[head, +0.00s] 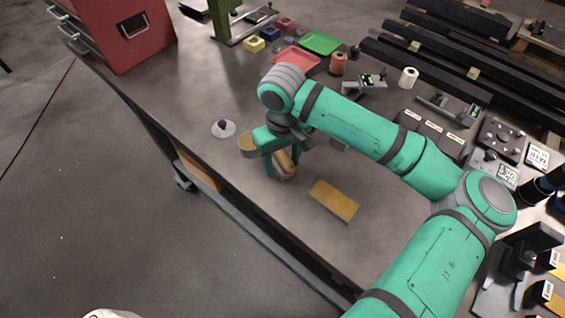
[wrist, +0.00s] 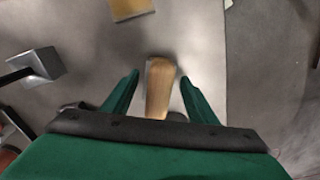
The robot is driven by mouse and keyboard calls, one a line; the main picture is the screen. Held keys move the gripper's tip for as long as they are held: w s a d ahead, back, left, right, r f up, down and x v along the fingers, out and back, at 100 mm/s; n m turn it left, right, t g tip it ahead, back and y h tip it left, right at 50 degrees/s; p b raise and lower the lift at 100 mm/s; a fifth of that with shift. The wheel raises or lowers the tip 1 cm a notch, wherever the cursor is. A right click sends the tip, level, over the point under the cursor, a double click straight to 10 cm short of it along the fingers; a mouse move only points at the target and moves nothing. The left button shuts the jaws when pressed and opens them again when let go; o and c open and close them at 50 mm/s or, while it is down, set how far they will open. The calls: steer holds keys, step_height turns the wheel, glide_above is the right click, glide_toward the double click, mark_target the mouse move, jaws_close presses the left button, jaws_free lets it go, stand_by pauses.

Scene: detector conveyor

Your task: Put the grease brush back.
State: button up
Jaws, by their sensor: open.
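A wooden piece that looks like the grease brush's handle (wrist: 160,88) lies between my open fingers in the wrist view, with a gap on each side. A dark part shows at its lower end, partly hidden by my gripper. In the head view the brush (head: 286,170) lies on the grey workbench (head: 230,88) near its front edge, partly covered by my fingers. My gripper (head: 280,168) points down over it, open, and also shows in the wrist view (wrist: 160,76). I cannot make out any bristles.
A tan flat block (head: 333,200) lies right of the brush. A small grey disc with a dark knob (head: 223,128) sits to the left. A grey metal block (wrist: 40,62) with a dark rod is nearby. Red (head: 297,60) and green (head: 320,43) trays and a red toolbox (head: 125,30) stand farther back.

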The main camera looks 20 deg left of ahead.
step_height(320, 180, up, 11)
steer(key=shift+r, duration=0.1)
stand_by(0.3)
steer(key=shift+w, duration=0.1)
